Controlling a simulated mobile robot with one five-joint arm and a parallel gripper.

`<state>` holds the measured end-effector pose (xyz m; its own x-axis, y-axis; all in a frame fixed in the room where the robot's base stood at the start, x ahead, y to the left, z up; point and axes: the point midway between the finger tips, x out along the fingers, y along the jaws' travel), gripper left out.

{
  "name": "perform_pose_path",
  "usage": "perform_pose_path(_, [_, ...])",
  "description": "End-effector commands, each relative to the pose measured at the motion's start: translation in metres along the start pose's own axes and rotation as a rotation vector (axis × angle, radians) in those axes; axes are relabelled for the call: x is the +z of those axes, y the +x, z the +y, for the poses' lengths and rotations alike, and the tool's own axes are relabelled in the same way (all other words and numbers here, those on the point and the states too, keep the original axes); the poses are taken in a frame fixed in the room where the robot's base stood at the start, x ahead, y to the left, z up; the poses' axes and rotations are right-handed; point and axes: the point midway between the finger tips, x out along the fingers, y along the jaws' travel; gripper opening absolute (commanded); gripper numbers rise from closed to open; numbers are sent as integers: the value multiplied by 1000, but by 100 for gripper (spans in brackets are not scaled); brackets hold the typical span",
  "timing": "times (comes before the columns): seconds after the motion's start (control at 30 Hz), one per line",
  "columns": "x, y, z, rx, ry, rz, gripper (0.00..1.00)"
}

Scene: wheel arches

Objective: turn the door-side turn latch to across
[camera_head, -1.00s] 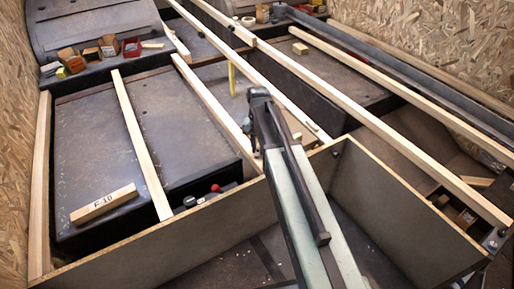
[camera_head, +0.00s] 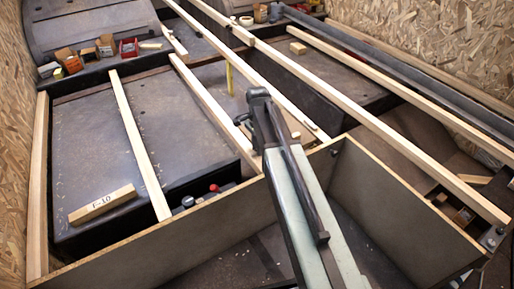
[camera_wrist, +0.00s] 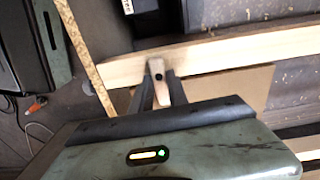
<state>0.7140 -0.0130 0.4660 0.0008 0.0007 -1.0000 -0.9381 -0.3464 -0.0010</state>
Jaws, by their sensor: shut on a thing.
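The turn latch (camera_wrist: 157,68) is a small pale wooden piece with a dark pivot screw, on a light wooden batten (camera_wrist: 230,50) in the wrist view. It lies across the batten's length, slightly tilted, its free end toward my gripper. My gripper (camera_wrist: 160,92) is shut on it, one dark finger on each side. In the head view my gripper (camera_head: 257,94) is above the middle battens and hides the latch.
A grey-sided wooden box frame (camera_head: 390,200) stands in front, under my arm. A block marked F-10 (camera_head: 103,203) lies on the dark left panel. Small boxes (camera_head: 105,45) stand at the back left. Long battens (camera_head: 330,90) cross the space to the right.

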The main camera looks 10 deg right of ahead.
Motion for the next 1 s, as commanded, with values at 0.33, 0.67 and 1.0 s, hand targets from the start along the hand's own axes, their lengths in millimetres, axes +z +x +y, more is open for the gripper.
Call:
perform_pose_path(0.33, [-1, 0, 2, 4, 55, 1, 0])
perform_pose_path(0.67, [-1, 0, 2, 5, 57, 2, 0])
perform_pose_path(1.0, [-1, 0, 2, 2, 55, 1, 42])
